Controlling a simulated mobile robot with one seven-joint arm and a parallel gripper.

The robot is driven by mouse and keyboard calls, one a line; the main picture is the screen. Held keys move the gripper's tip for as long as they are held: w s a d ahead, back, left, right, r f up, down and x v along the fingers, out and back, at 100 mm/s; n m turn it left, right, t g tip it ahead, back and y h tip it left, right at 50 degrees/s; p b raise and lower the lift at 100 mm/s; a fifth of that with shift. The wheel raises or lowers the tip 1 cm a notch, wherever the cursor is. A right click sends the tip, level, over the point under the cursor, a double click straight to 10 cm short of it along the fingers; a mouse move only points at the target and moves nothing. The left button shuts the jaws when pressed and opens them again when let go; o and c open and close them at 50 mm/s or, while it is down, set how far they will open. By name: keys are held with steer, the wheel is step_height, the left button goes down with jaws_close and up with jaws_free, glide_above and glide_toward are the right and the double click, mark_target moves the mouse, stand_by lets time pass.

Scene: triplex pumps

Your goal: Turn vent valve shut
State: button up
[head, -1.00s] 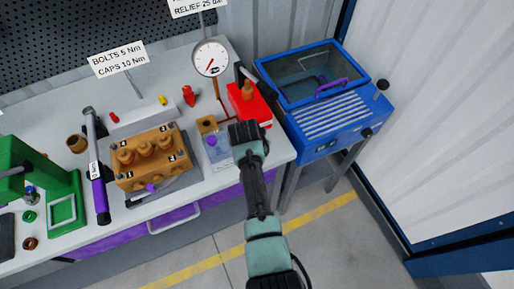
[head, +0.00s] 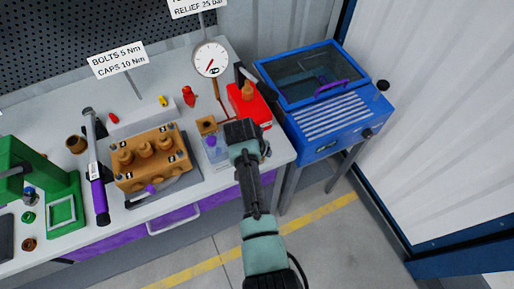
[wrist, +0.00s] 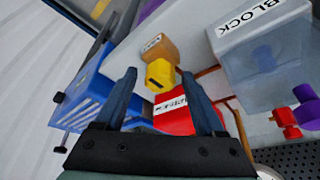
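My gripper (head: 240,128) is over the right end of the bench, just in front of the red box (head: 250,106). In the wrist view its two dark fingers (wrist: 160,74) are spread apart. A yellow knob-like part (wrist: 160,75) with a dark slot shows between the fingertips in the picture; contact cannot be told. An orange block with a small white label (wrist: 158,46) is just beyond it. The red box (wrist: 172,116) shows behind the fingers. No readable label names the vent valve, so I cannot tell which part it is.
A clear block marked BLOCK (wrist: 262,50) is close on the right, with a purple knob (wrist: 305,94) and a red fitting (wrist: 289,124) nearby. A dial gauge (head: 210,58) stands behind. A blue cabinet (head: 325,95) is to the right. A brown pump block (head: 150,158) lies left.

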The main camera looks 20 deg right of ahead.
steer(key=v, duration=1.3)
steer(key=shift+w, duration=0.15)
stand_by(0.4)
